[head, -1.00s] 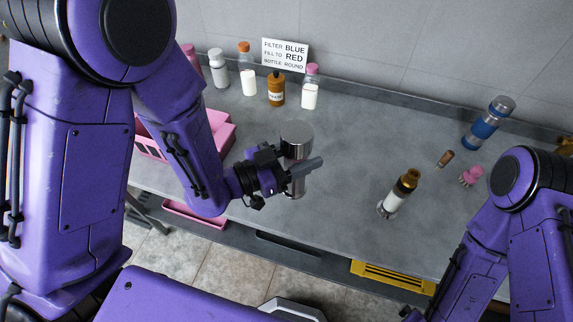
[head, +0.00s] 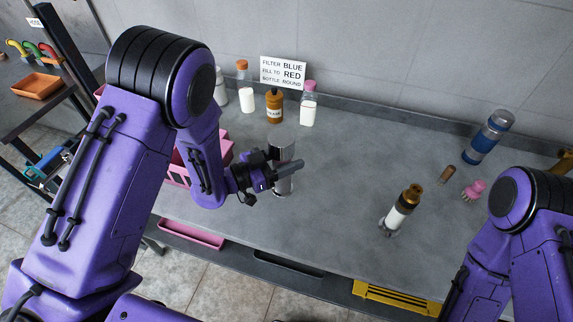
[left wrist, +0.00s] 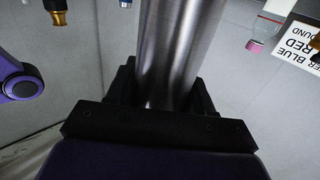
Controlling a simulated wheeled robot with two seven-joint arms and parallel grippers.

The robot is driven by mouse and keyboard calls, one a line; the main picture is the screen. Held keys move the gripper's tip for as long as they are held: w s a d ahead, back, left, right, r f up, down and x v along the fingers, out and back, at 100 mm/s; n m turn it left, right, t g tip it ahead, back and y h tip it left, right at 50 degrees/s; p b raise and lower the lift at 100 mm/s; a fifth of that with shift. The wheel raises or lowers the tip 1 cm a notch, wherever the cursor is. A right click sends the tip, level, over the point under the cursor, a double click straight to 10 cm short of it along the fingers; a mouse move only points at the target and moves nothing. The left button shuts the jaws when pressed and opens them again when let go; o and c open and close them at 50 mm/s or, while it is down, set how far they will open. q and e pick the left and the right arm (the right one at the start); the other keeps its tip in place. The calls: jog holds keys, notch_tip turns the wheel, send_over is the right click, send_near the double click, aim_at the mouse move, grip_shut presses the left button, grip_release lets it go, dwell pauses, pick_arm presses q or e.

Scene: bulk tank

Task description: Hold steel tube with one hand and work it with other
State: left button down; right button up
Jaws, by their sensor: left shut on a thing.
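The steel tube (head: 284,178) is a shiny metal cylinder near the middle of the head view, above the counter's front half. My left gripper (head: 279,171) is shut around its side, with the tube close to upright. I cannot tell whether its lower end touches the counter. In the left wrist view the tube (left wrist: 180,50) runs up between the dark fingers of the gripper (left wrist: 165,95). My right arm shows at the lower right of the head view, but its gripper is out of frame.
A brown bottle (head: 275,106), a sign (head: 283,72) and other bottles line the back. A blue bottle (head: 487,138), small brown piece (head: 446,174) and pink item (head: 474,190) are at right. A pink crate (head: 178,172) stands left.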

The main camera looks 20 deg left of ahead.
pick_arm(q)
jog(key=shift+w+a+f, duration=0.1)
jog(key=shift+f, duration=0.05)
jog(key=f, duration=0.3)
jog(key=shift+w+a+f, duration=0.1)
jog(key=shift+w+f, duration=0.1)
jog(key=shift+w, duration=0.05)
jog(key=shift+s, duration=0.1)
jog(key=shift+f, duration=0.1)
jog(key=shift+c, duration=2.2)
grip_release()
